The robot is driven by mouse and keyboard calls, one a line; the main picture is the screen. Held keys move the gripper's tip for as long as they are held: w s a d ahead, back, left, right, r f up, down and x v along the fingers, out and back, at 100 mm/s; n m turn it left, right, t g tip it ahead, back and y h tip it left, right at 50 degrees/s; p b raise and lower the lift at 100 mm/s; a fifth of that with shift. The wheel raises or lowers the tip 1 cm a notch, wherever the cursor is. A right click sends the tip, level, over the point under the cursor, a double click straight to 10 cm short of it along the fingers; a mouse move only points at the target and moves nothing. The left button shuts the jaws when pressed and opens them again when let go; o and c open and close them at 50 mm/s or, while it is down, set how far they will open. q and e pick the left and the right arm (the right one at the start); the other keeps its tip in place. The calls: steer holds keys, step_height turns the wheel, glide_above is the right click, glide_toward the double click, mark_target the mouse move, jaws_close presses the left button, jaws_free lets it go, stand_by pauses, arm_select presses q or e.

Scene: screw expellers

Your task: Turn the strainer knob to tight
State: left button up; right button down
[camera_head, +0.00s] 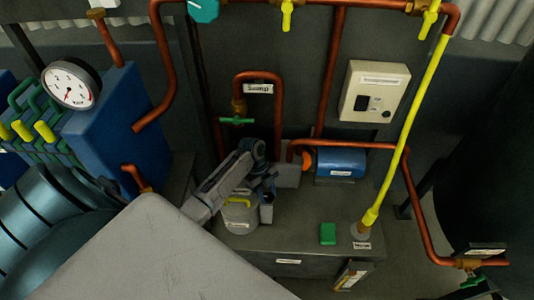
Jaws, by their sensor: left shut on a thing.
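My left arm comes in from the lower left. Its gripper (262,190) is at the top right side of the canister, pointing down. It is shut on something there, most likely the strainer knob. The knob itself is hidden by the gripper and wrist, so its turn position cannot be read. My right gripper is not in view.
A blue motor (341,163) sits behind and right of the canister. A green block (328,234) and a yellow pipe (408,135) stand to the right. A copper pipe loop (258,76) with a green valve handle (236,121) rises behind. The base top between canister and green block is clear.

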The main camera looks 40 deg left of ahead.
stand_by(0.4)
arm_select(q)
steer(key=o, duration=1)
steer(key=b+v, duration=0.1)
steer(key=v, duration=0.9)
steer(key=shift+r, duration=0.4)
steer(key=shift+a, duration=0.15)
